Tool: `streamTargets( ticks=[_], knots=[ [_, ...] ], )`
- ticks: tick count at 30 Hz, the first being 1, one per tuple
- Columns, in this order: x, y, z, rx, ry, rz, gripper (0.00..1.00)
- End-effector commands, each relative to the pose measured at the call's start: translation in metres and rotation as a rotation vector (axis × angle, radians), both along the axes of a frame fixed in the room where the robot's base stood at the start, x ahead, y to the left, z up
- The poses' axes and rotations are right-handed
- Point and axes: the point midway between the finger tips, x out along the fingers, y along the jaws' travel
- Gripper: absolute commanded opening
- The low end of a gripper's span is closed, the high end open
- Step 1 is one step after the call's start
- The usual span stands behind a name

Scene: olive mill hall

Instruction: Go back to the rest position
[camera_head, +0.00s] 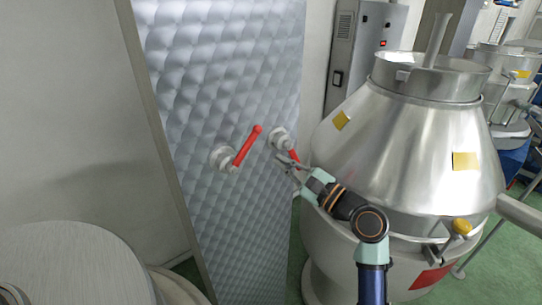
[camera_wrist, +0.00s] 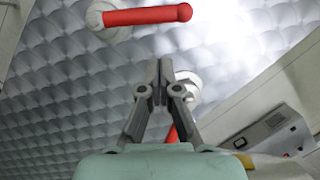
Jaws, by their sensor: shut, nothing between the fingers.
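My gripper (camera_head: 284,160) is shut and empty in front of the quilted metal panel (camera_head: 215,60). In the head view it is close to the right-hand valve's red lever (camera_head: 295,157), partly overlapping that valve; I cannot tell if they touch. The left valve's red lever (camera_head: 246,146) slants up to the right and is apart from my gripper. In the wrist view the shut fingertips (camera_wrist: 160,75) point up the picture. One red lever (camera_wrist: 148,15) lies nearly level beyond them, and the other valve's lever (camera_wrist: 172,134) is partly hidden behind the fingers.
A large steel vessel (camera_head: 410,140) with yellow and red labels stands right beside my arm. A grey control cabinet (camera_head: 365,50) is behind it. A round metal drum (camera_head: 70,262) is at the lower left. Open space lies in front of the panel's left side.

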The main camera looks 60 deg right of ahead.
Motion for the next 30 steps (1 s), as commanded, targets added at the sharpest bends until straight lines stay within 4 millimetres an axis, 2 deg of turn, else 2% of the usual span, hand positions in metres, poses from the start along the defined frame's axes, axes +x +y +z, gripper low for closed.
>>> streamTargets(
  ticks=[3,6,10,30],
  knots=[
    [-0.031,0.008,-0.009,0.000,0.000,-0.003,0.00],
    [-0.050,0.014,-0.012,-0.001,0.000,-0.002,0.00],
    [-0.065,0.018,-0.014,0.001,0.000,-0.001,0.00],
    [-0.069,0.020,-0.013,0.001,0.000,0.001,0.00]
  ],
)
